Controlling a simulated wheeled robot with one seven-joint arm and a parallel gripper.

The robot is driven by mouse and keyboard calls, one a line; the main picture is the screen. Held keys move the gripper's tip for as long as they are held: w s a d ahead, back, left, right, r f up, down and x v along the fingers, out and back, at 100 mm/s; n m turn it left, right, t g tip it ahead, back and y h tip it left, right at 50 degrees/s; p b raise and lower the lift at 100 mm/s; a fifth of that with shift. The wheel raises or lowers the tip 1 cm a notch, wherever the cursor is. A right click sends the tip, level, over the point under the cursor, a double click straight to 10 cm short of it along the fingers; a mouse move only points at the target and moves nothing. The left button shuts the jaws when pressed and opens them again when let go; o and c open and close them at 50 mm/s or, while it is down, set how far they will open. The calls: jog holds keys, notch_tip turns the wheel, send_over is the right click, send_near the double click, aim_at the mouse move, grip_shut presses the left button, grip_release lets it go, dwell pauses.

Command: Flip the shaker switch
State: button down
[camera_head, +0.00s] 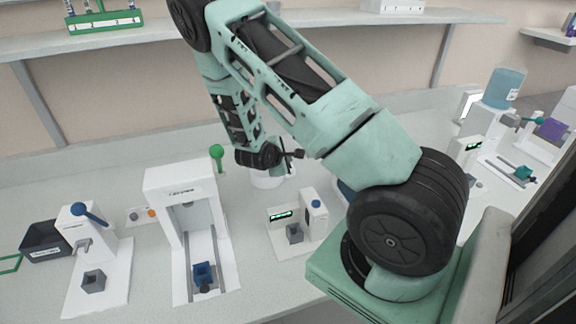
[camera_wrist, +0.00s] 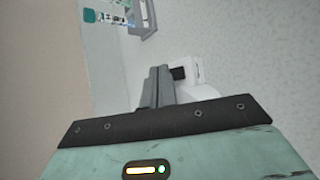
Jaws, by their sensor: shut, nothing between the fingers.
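My gripper (camera_head: 298,154) is shut and empty above the back part of the bench in the head view. Its closed fingers also show in the wrist view (camera_wrist: 158,73). A white round-based device (camera_head: 268,181), likely the shaker, stands just below the gripper and is partly hidden by my arm. In the wrist view a white device (camera_wrist: 196,72) with a black part (camera_wrist: 179,73), likely the switch, lies right beside the fingertips. I cannot tell whether the fingers touch it or which way the switch is set.
A white machine with a blue cup (camera_head: 204,274) stands front left. A small device with a green display (camera_head: 281,215) is in front of the gripper. A green-knobbed lever (camera_head: 217,152) stands to the gripper's left. A blue-handled device (camera_head: 90,212) and black bin (camera_head: 45,240) are far left.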

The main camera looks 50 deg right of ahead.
jog(key=shift+f, duration=0.1)
dwell(0.6)
jog(key=shift+w+f+b, duration=0.1)
jog(key=shift+f+b, duration=0.25)
jog(key=shift+b, duration=0.5)
jog(key=shift+f+b, duration=0.15)
jog(key=shift+b, duration=0.15)
dwell(0.5)
jog(key=shift+r, duration=0.6)
jog(key=shift+s+a+r+p, duration=0.1)
jog(key=shift+s+r+p, duration=0.15)
jog(key=shift+r, duration=0.55)
jog(key=shift+s+a+r+p, duration=0.1)
jog(key=shift+r+p, duration=0.2)
jog(key=shift+r, duration=0.55)
jog(key=shift+s+a+r+p, duration=0.1)
jog(key=shift+s+r+p, duration=0.15)
jog(key=shift+r, duration=0.55)
